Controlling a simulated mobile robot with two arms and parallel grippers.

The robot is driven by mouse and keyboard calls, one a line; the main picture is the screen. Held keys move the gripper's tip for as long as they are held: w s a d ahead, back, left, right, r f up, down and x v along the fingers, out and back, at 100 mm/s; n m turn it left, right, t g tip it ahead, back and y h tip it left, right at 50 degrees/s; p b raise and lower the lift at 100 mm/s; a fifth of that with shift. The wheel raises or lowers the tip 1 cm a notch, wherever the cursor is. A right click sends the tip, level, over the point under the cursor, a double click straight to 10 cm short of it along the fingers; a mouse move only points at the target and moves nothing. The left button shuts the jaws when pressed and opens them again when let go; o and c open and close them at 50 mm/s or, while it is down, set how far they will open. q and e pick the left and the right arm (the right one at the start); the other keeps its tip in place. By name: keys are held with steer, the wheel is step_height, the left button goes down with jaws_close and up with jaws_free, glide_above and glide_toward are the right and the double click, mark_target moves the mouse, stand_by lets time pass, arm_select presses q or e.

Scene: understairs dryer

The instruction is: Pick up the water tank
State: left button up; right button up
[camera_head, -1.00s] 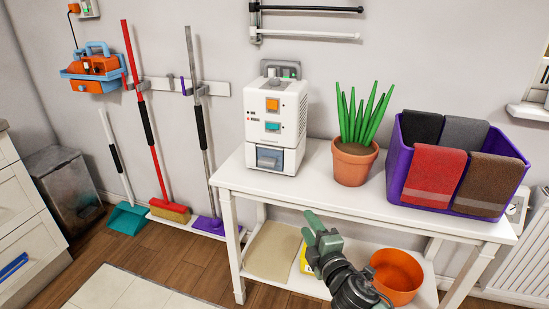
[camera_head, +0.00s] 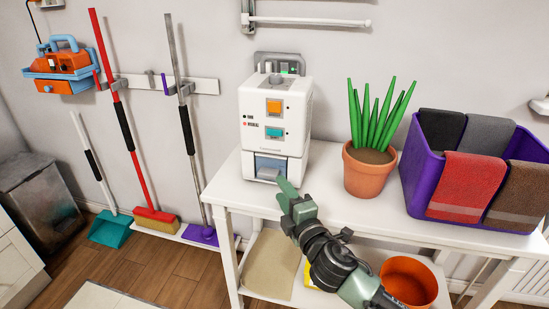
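A white boxy machine (camera_head: 300,105) with an orange and a teal button stands upright on the white table. At its lower front is a grey-blue recessed drawer with a pale front edge, which looks like the water tank (camera_head: 269,166); it sits inside the machine. My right gripper (camera_head: 285,189), green with a dark wrist, is just in front of and below the tank, over the table's front edge. Its fingers point up and left toward the tank. They overlap in this view, so their opening is hidden, and I cannot tell if they touch it. My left gripper is not in view.
A potted plant (camera_head: 369,172) and a purple bin (camera_head: 426,165) with several towels stand to the right on the table (camera_head: 324,196). An orange bowl (camera_head: 408,283) is on the lower shelf.

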mark_target(273, 178)
steer(key=x, duration=0.5)
steer(key=shift+w+a+r, duration=0.15)
steer(key=shift+a+r, duration=0.1)
steer(key=shift+r, duration=0.05)
jaws_close()
steer(key=shift+r, duration=0.25)
